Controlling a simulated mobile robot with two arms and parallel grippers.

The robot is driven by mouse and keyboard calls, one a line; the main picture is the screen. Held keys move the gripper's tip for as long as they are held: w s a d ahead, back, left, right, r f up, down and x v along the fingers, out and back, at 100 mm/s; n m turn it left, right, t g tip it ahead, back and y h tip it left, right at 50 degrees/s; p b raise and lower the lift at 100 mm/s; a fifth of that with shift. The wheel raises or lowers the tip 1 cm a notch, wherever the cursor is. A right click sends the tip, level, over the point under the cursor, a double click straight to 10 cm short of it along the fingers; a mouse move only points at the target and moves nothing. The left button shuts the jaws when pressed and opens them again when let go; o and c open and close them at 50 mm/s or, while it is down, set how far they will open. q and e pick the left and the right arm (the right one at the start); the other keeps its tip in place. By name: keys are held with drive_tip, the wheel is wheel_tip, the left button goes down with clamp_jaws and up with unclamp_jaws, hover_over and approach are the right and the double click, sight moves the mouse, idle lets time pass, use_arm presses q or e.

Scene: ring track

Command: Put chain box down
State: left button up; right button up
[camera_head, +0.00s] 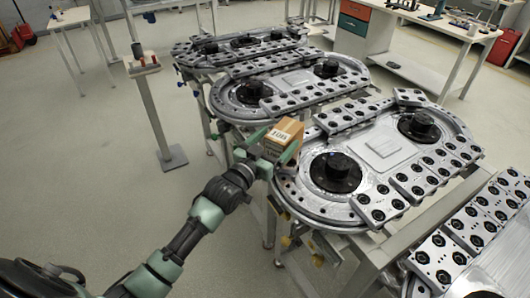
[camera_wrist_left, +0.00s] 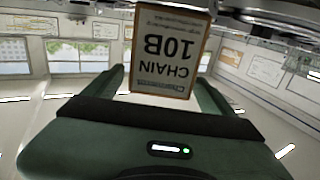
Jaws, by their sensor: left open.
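The chain box (camera_head: 283,133) is a small brown carton with a white label, at the left end of the nearest full ring track (camera_head: 290,205). My left gripper (camera_head: 271,148) is open around the box, with one green finger on each side. In the left wrist view the box (camera_wrist_left: 168,48) shows "CHAIN 10B" upside down, between the spread fingers (camera_wrist_left: 165,85), with a gap visible on both sides. What the box's underside rests on is hidden. My right gripper is not in view.
More ring tracks with black hubs (camera_head: 326,68) and rows of metal carriages stand behind and at the lower right (camera_head: 470,240). A post with a small platform (camera_head: 155,110) stands left of them. White workbenches stand farther back.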

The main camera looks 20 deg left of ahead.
use_arm(q)
drive_tip(key=v, duration=0.7)
drive_tip(key=shift+s+b, duration=0.35)
drive_tip(key=shift+b, duration=0.1)
drive_tip(key=shift+c, duration=0.3)
idle(0.4)
